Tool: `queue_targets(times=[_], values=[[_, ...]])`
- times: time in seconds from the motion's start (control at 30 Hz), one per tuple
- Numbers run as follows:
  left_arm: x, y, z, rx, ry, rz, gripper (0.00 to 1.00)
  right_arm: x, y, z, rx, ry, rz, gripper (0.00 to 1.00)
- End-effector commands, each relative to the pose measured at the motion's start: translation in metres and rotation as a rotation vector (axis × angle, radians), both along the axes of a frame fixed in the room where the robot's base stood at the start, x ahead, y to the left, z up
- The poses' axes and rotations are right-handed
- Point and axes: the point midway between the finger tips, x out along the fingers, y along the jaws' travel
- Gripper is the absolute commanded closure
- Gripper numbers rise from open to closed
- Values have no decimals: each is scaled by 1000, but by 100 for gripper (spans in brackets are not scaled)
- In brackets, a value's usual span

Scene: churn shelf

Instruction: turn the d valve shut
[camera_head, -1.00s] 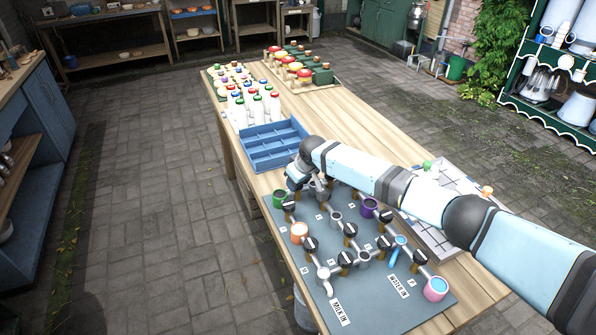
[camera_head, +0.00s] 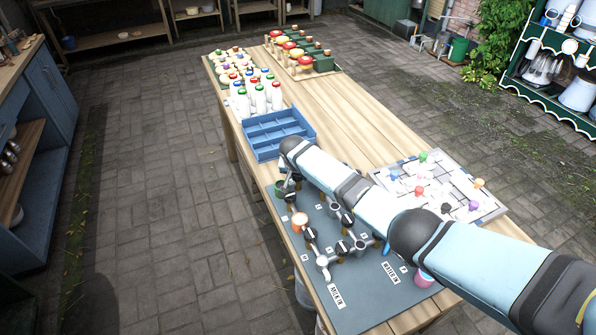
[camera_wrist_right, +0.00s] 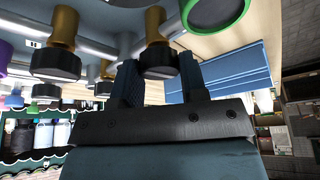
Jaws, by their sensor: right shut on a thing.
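The grey valve board (camera_head: 368,300) lies on the wooden table with pipes, coloured cups and several black-knobbed valves. In the right wrist view, my right gripper (camera_wrist_right: 160,76) has its two dark fingers on either side of a black valve knob (camera_wrist_right: 157,60) on a brass stem, and it is shut on that knob. A green cup (camera_wrist_right: 215,10) is close beside it. In the head view the right arm covers the gripper and the far right of the board. The letter labels are too small to read, so I cannot tell which valve is D. My left gripper is not in view.
A blue divided tray (camera_head: 262,155) stands just behind the board, with white bottles (camera_head: 258,100) beyond it. A light puzzle-like tray (camera_head: 490,205) lies right of my arm. Other valve knobs (camera_wrist_right: 55,65) stand close to the held one. An orange cup (camera_head: 299,222) is at the board's left.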

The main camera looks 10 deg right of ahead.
Motion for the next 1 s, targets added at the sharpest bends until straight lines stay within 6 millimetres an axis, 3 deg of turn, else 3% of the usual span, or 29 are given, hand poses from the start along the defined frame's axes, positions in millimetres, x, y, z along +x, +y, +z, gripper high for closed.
queue_targets(times=[0.4, 0.93, 0.97, 1.0], values=[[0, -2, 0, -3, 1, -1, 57, 1, 0, 0, -1, -1, -176, 84], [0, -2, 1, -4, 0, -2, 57, 1, 0, 1, 0, -1, -197, 84], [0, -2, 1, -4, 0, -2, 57, 1, 0, 1, 0, -1, -197, 56], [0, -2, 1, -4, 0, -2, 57, 1, 0, 1, 0, -1, -197, 47]])
